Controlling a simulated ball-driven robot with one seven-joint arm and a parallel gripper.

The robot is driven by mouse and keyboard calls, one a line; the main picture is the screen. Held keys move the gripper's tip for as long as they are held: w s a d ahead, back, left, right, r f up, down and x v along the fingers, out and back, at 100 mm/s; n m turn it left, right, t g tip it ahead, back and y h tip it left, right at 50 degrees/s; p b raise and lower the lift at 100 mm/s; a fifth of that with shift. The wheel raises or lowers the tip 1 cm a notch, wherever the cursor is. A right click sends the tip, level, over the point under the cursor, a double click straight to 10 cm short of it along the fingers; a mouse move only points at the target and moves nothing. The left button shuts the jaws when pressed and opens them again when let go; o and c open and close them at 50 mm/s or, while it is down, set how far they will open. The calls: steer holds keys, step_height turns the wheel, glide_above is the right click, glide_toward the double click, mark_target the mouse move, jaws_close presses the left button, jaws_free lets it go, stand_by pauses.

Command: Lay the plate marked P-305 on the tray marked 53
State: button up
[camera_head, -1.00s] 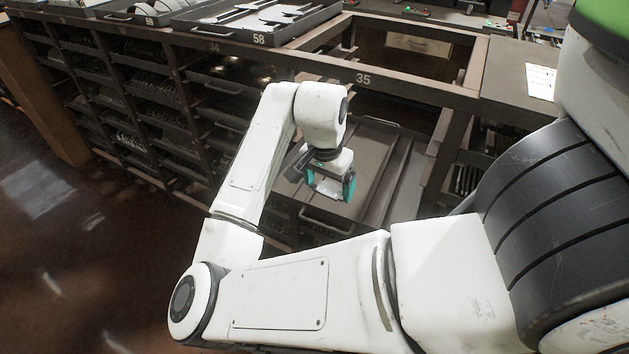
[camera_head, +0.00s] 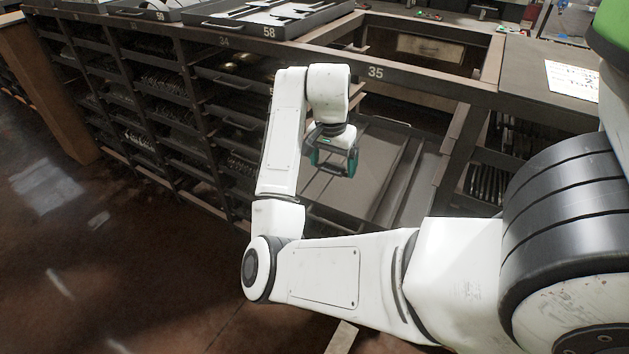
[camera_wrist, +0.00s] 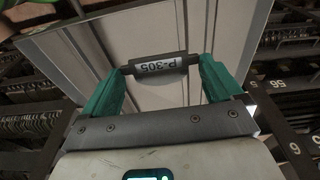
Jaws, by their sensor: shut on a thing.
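In the head view my gripper (camera_head: 334,158) is in front of a grey flat surface (camera_head: 365,185) below the opening marked 35.
A tray marked 58 (camera_head: 268,31) with pale parts lies on the rack top, beside another tray (camera_head: 150,10). Shelves of stacked parts (camera_head: 150,85) stand at left. A frame beam marked 35 (camera_head: 376,72) runs behind my gripper. Open floor (camera_head: 110,270) is at lower left.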

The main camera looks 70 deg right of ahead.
steer(key=w+d+f, duration=0.1)
steer(key=f, duration=0.1)
steer(key=w+d+f, duration=0.1)
steer(key=w+f, duration=0.1)
steer(key=w+d+f, duration=0.1)
steer(key=w+f, duration=0.1)
steer(key=shift+w+d+f, duration=0.25)
steer(key=shift+d, duration=0.15)
steer(key=shift+w+f+p, duration=0.1)
steer(key=shift+f+p, duration=0.3)
steer(key=shift+f, duration=1.3)
steer(key=shift+f, duration=0.15)
steer(key=o, duration=0.9)
steer(key=shift+c, duration=0.2)
step_height(320, 180, up, 12)
steer(key=a, duration=0.1)
steer(key=shift+w+a+b, duration=0.2)
steer(key=shift+a+b, duration=0.1)
